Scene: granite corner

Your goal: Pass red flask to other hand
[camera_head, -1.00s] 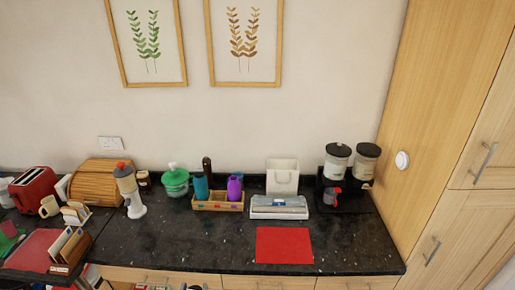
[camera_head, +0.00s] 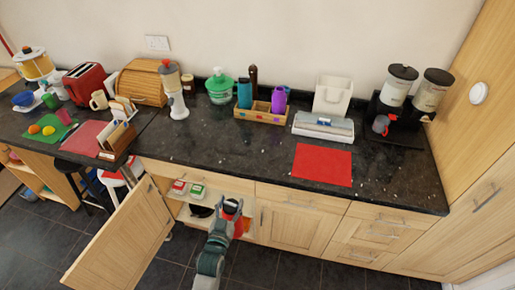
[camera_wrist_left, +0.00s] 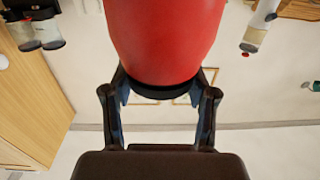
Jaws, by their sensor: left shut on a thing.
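The red flask (camera_wrist_left: 166,40) fills the upper middle of the left wrist view, with a dark band at its near end. The two fingers of my left gripper (camera_wrist_left: 160,105) are shut on it at that band. In the head view my left gripper (camera_head: 231,208) is raised in front of the open cupboard below the counter. A little of the red flask (camera_head: 239,228) shows beside it; the rest is hidden by the gripper. My right gripper is in neither view.
A cupboard door (camera_head: 122,238) stands open at lower left, with small boxes (camera_head: 188,188) on the shelf. On the dark counter (camera_head: 225,150) are a red mat (camera_head: 323,165), a bottle rack (camera_head: 260,115) and a coffee machine (camera_head: 381,125). The counter's front middle is clear.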

